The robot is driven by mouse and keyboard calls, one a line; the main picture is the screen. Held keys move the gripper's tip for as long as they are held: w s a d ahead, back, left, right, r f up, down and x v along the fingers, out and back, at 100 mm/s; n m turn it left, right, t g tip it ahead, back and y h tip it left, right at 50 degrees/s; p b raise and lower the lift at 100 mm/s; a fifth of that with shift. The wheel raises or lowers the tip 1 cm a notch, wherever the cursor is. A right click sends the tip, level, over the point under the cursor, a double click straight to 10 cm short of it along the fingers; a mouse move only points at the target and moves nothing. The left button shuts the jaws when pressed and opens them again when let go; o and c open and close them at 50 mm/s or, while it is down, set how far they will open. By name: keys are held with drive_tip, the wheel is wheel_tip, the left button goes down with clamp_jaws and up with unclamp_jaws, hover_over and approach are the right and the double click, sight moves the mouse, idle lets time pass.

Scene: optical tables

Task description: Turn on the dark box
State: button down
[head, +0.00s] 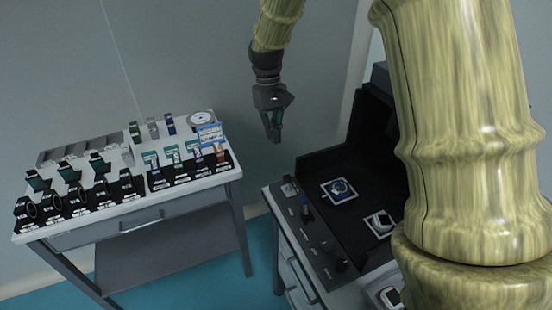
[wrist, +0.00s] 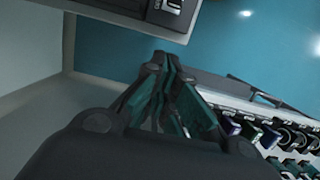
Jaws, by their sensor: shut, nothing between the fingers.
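The dark box (head: 325,165) is an open black case on the right-hand cabinet, partly hidden behind my arm. Its sloped front panel (head: 318,240) carries a small switch (head: 289,187) at the far left end and several knobs. My gripper (head: 275,138) is shut and empty, pointing down in the air between the two tables, above and left of the box. In the wrist view the green-padded fingers of my gripper (wrist: 165,68) are together. A dark panel corner with a small switch-like part (wrist: 170,8) shows at the top there, apart from the fingers.
A left table (head: 190,187) holds rows of black mounts, coloured optics and a disc. Square-based parts (head: 340,190) sit inside the box. Open air lies between the table and the cabinet (head: 290,265), over the blue floor (head: 262,250).

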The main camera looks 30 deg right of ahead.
sight(287, 179)
drive_tip(key=shift+s+a+f+p, duration=0.1)
drive_tip(key=shift+s+f+p, duration=0.25)
drive_tip(key=shift+s+f, duration=0.75)
drive_tip(key=shift+s+f+p, duration=0.3)
drive_tip(key=shift+s+f, duration=0.35)
drive_tip(key=shift+f, duration=0.9)
drive_tip(key=shift+s+a+f+p, duration=0.1)
drive_tip(key=shift+s+f+p, duration=0.25)
drive_tip(key=shift+s+f, duration=0.75)
drive_tip(key=shift+w+f, duration=0.2)
